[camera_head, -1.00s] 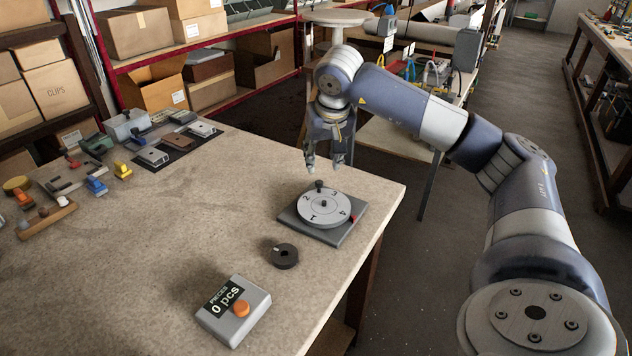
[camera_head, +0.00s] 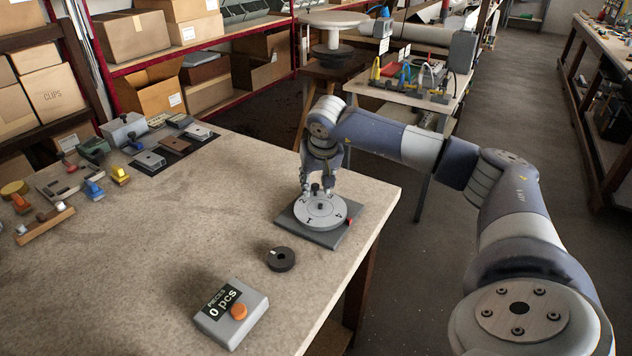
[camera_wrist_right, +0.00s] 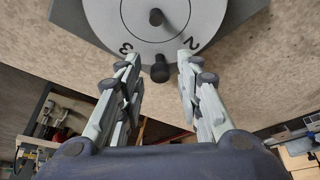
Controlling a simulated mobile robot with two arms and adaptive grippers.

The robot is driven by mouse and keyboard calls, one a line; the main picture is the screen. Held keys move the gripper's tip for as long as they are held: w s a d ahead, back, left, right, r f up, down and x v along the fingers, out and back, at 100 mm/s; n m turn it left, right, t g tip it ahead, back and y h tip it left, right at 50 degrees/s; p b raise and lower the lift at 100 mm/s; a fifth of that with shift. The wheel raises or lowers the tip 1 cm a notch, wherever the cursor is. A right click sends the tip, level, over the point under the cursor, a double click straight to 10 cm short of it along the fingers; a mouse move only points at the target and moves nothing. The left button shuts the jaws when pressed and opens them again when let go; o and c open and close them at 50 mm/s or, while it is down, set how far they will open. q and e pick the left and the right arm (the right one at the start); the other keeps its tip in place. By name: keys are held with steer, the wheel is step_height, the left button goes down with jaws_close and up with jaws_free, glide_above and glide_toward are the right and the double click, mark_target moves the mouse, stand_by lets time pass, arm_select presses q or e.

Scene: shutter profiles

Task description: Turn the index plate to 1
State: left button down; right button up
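The index plate (camera_head: 320,212) is a light grey disc on a dark square base (camera_head: 322,237) near the table's right edge. Digit 1 faces the front left and digit 4 the right. A red mark (camera_head: 349,222) sits on the base's right side. In the right wrist view, the plate (camera_wrist_right: 185,15) shows digits 3 and 2 with a dark upright peg (camera_wrist_right: 160,69) between them at the rim. My right gripper (camera_head: 317,191) is down at the plate's far rim; its fingers (camera_wrist_right: 158,63) are apart on either side of the peg, with gaps visible. My left gripper is not in view.
A black ring (camera_head: 281,259) lies in front of the base. A grey counter box (camera_head: 232,313) reading "0 pcs" with an orange button stands at the front. Several small parts and fixtures lie at the table's far left. The middle of the table is clear.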

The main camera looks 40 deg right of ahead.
jaws_close()
